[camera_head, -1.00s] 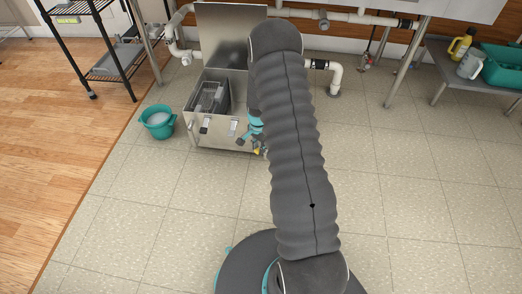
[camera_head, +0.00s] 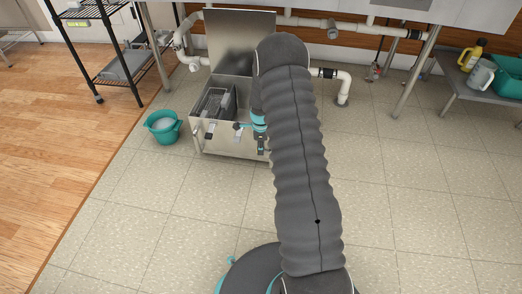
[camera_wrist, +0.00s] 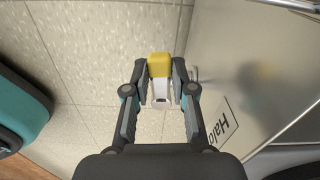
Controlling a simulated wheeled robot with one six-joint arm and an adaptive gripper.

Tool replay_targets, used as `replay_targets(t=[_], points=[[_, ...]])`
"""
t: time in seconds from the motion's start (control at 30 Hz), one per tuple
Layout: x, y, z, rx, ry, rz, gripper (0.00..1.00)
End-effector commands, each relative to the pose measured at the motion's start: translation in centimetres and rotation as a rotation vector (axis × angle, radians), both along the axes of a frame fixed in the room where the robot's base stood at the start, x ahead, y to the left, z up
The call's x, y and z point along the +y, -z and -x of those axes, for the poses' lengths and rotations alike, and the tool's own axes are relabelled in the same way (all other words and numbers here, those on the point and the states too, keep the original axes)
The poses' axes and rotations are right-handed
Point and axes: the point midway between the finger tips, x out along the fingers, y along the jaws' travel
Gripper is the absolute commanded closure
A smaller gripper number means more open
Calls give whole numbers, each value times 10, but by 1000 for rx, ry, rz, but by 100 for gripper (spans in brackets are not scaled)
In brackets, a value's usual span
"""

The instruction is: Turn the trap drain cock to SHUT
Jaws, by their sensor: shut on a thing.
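The trap is a steel box (camera_head: 232,143) with its lid raised, standing on the tiled floor left of my arm in the head view. The drain cock's yellow handle (camera_wrist: 160,65) is between my fingertips in the wrist view, with a pale metal part (camera_wrist: 161,93) beside it nearer the camera. My gripper (camera_wrist: 162,68) is shut on the yellow handle, close to the trap's steel wall (camera_wrist: 250,75). In the head view my gripper is at the trap's front right, partly hidden by my arm, and the yellow handle cannot be made out. No SHUT mark is readable.
A teal bucket (camera_head: 163,126) stands left of the trap. White pipes (camera_head: 342,82) run behind it. A black wire rack (camera_head: 120,65) is at the back left, and a low shelf (camera_head: 458,85) with jugs at the right. The front floor is clear.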

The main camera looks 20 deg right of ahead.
Motion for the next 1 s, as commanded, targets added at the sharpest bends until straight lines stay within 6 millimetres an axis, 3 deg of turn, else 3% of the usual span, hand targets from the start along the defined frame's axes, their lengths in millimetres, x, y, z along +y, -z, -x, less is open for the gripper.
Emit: replay_targets(t=[0.3, 0.8, 0.83, 0.9, 0.93, 1.0], points=[[-1, 0, -6, -4, 105, 0, 100], [-2, -1, -8, -7, 124, 0, 100], [-2, -1, -8, -7, 124, 0, 73], [-3, -1, -7, -7, 124, 0, 55], [-3, -1, -7, -7, 125, 0, 50], [-4, -1, -7, -4, 126, 0, 50]])
